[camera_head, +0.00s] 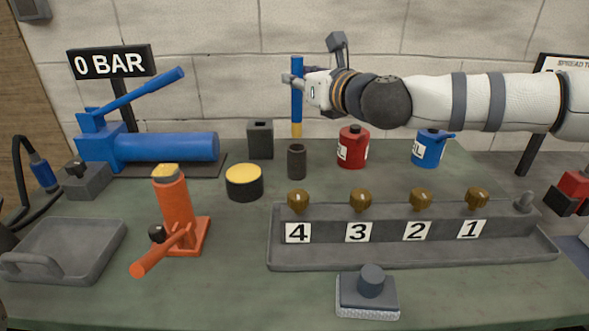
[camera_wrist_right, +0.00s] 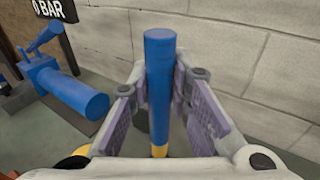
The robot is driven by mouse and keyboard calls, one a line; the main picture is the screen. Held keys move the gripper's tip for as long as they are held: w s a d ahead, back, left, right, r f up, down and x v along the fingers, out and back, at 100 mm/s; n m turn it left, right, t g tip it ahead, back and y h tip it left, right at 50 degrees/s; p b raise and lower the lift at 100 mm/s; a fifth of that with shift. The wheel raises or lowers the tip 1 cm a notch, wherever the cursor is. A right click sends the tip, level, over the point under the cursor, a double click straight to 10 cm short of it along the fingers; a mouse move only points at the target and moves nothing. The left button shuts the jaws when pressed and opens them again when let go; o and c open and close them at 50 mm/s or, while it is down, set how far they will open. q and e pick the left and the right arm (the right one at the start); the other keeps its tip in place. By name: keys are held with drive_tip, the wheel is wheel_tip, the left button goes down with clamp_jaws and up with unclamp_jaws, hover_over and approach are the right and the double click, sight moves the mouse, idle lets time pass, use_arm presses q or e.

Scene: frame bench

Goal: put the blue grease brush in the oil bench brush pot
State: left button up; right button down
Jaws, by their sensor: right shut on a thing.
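The blue grease brush (camera_head: 297,101) has a long blue handle and a yellow lower end. My right gripper (camera_head: 291,79) is shut on its handle and holds it upright above the bench. In the right wrist view the brush (camera_wrist_right: 160,75) stands between the two finger pads. A dark round cup (camera_head: 297,163) shows just below the brush's lower end, with a small gap in the picture. A dark square holder (camera_head: 260,140) with an opening on top stands to its left. I cannot tell which one is the brush pot. My left gripper is not in view.
A red can (camera_head: 352,147) and a blue can (camera_head: 428,149) stand right of the cup. A yellow-topped black tin (camera_head: 244,183), orange jack (camera_head: 177,213) and blue pump (camera_head: 150,146) are left. A grey numbered rack (camera_head: 410,250) lies in front.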

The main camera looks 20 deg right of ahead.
sight(300, 124)
wheel_tip(300, 124, down, 10)
drive_tip(key=shift+r+b, duration=0.25)
drive_tip(key=shift+b, duration=0.4)
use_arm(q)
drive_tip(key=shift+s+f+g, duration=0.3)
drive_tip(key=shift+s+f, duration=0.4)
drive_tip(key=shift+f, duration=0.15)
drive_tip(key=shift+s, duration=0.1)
use_arm(e)
drive_tip(key=shift+f, duration=0.1)
drive_tip(key=shift+f, duration=0.2)
drive_tip(key=c, duration=1.5)
unclamp_jaws()
drive_tip(key=shift+r, duration=0.1)
drive_tip(key=shift+s+r, duration=0.2)
drive_tip(key=shift+r, duration=0.15)
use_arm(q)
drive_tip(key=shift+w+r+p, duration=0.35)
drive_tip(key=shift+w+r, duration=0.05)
use_arm(e)
drive_tip(key=v, duration=1.1)
drive_tip(key=shift+s+d+f, duration=0.15)
drive_tip(key=shift+s, duration=0.2)
